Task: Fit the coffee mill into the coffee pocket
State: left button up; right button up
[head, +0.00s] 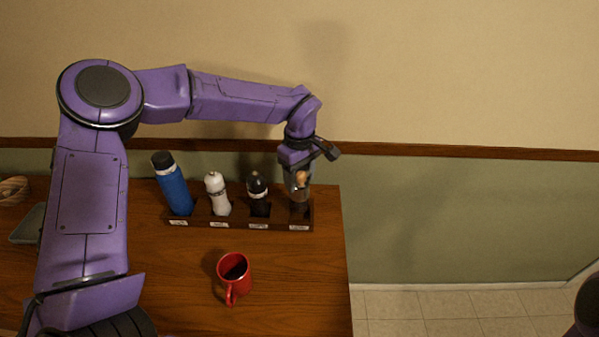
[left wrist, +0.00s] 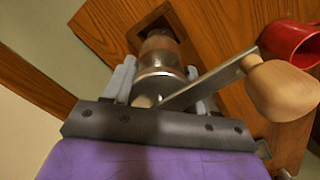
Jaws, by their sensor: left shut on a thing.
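The coffee mill (head: 299,196) is upright or nearly so over the rightmost pocket of the wooden rack (head: 237,223). It has a metal and brown body (left wrist: 160,50) and a crank with a pale wooden knob (left wrist: 281,90) sticking out to the right in the left wrist view. My left gripper (head: 298,173) is shut on the mill's upper part; its fingers also show in the left wrist view (left wrist: 158,85). The mill's lower end lines up with the dark coffee pocket (left wrist: 146,27); I cannot tell how deep it sits. My right gripper is out of view.
A blue bottle (head: 174,187), a white mill (head: 217,195) and a black mill (head: 258,196) stand in the other pockets. A red mug (head: 233,275) stands in front. The wall is close behind, and the counter's edge is just right of the rack.

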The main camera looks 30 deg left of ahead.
pick_arm(q)
jog(key=shift+w+f, duration=0.2)
jog(key=shift+w, duration=0.1)
jog(key=shift+s+r, duration=0.15)
jog(key=shift+s, duration=0.05)
jog(key=shift+w, duration=0.1)
jog(key=shift+p, duration=0.4)
dwell(0.4)
jog(key=shift+p, duration=0.5)
dwell(0.4)
